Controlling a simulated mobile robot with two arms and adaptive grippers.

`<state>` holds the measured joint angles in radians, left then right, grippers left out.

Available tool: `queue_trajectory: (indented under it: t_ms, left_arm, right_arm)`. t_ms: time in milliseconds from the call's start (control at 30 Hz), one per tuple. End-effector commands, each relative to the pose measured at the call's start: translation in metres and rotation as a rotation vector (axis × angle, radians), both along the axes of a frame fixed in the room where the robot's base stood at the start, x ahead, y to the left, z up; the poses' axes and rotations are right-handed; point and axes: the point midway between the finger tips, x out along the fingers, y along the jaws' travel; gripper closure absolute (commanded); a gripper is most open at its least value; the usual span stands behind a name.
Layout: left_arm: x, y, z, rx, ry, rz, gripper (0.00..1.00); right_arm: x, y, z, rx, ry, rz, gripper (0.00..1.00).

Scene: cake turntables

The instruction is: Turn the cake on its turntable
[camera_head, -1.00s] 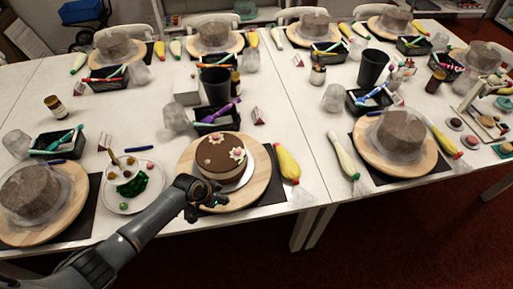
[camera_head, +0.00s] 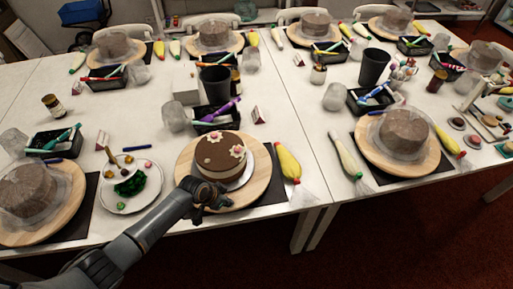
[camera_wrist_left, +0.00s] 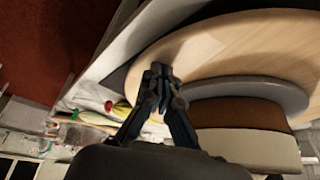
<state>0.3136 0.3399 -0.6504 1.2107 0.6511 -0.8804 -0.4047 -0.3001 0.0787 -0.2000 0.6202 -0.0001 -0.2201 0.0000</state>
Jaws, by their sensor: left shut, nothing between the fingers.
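The cake (camera_head: 219,152) has a brown top with pink and white flowers and pale sides with a brown base. It sits on a grey-white board on a round wooden turntable (camera_head: 257,178) near the table's front edge. My left gripper (camera_head: 222,203) is at the front of the turntable, close to the cake's front side. In the left wrist view the gripper (camera_wrist_left: 158,72) is shut and empty, its fingertips over the wood beside the cake board (camera_wrist_left: 245,92). I cannot tell if the tips touch the wood. My right gripper is not in view.
A plate (camera_head: 131,184) with green and coloured bits stands left of the turntable. A yellow piping bag (camera_head: 288,163) lies to the right. A black tray (camera_head: 214,118) with a purple tool and a black cup (camera_head: 215,85) stand behind. Other turntables with wrapped brown cakes surround.

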Motion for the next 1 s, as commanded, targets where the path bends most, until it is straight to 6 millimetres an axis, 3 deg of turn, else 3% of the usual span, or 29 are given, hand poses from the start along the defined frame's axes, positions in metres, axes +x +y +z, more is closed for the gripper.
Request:
queue_trajectory:
  t_ms: [300,733,1000]
  left_arm:
    - [0.016,-0.042,-0.001,-0.001,0.000,0.000,1.00]
    - [0.019,-0.048,-0.001,-0.001,0.000,0.000,1.00]
    - [0.045,-0.076,-0.004,-0.003,-0.003,-0.001,1.00]
  right_arm:
    - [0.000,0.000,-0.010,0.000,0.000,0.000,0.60]
    - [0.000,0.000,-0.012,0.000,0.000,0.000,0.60]
    - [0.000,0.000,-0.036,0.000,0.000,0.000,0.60]
